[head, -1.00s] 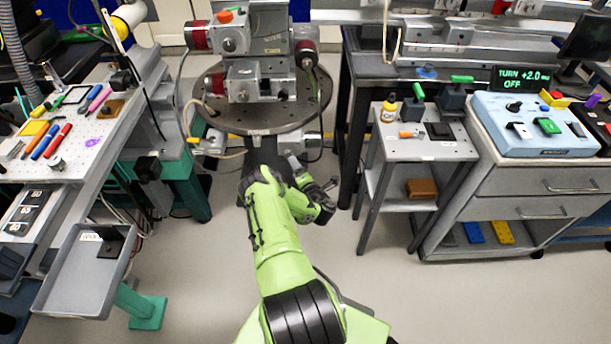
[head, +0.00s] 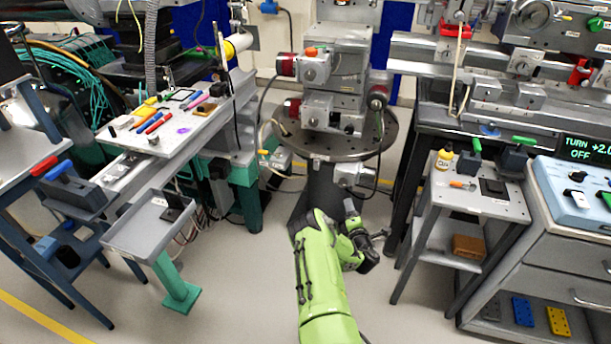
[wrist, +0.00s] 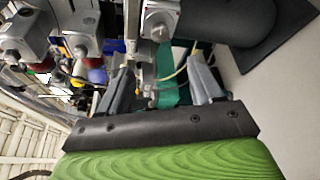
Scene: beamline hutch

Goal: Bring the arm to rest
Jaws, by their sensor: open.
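My green arm (head: 322,275) reaches forward from the bottom of the head view, over the floor in front of the round stage. Its end is folded there, and the fingers are hard to make out in that view. In the wrist view my gripper (wrist: 160,88) shows two grey fingers spread apart with nothing held between them. Beyond the fingers are parts of the stage and a teal post, with no clear contact.
The round stage (head: 385,135) with stacked motor blocks stands just ahead. A small grey cart (head: 505,205) is to the right, beside a drawer cabinet (head: 560,250). A grey tray (head: 130,235) on a green stand is at left. Open floor (head: 235,290) lies between.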

